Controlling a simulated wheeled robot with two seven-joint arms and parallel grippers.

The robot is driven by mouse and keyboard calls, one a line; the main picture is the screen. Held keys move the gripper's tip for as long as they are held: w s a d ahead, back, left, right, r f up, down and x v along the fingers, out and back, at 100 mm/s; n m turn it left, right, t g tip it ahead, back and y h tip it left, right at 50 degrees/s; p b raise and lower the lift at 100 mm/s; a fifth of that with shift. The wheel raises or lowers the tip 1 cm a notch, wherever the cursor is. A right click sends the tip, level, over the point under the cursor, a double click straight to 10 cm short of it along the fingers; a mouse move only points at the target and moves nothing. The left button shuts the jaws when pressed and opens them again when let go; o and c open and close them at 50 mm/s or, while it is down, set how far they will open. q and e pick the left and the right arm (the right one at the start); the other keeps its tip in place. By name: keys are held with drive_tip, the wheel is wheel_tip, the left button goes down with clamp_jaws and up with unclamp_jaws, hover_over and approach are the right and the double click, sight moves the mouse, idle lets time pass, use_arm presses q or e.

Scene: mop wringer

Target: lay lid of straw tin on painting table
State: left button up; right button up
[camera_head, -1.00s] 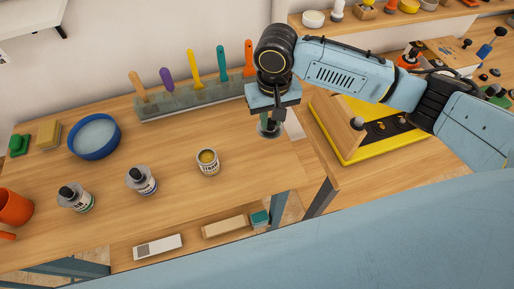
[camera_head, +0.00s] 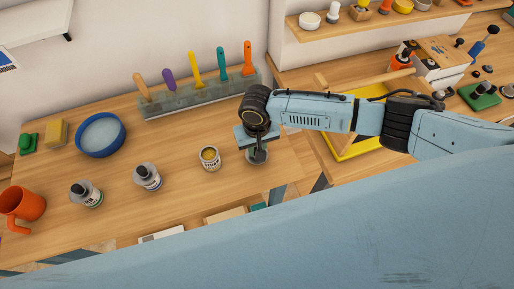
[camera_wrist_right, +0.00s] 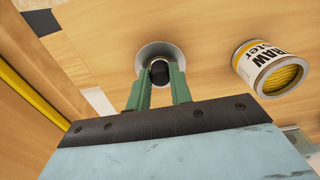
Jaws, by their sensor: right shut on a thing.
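The straw tin (camera_head: 210,160) stands open and upright on the painting table (camera_head: 180,200), with yellow contents showing. It also shows in the right wrist view (camera_wrist_right: 270,65), right of the gripper. The lid (camera_head: 257,158) is a round grey disc with a black knob, just right of the tin and apart from it. My right gripper (camera_wrist_right: 160,78) points down and is shut on the lid's knob; the lid (camera_wrist_right: 147,52) is level at or just above the tabletop. I cannot tell whether it touches. My left gripper is not in view.
A rack of coloured-handled tools (camera_head: 200,94), a blue-rimmed bowl (camera_head: 100,134) and an orange mug (camera_head: 22,204) also stand on this table. A yellow-edged tray (camera_head: 352,150) lies to the right.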

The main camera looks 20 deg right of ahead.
drive_tip(key=shift+f, duration=0.45)
drive_tip(key=shift+f, duration=0.1)
drive_tip(key=o, duration=0.9)
wheel_tip(320, 180, up, 12)
drive_tip(key=shift+r, duration=0.15)
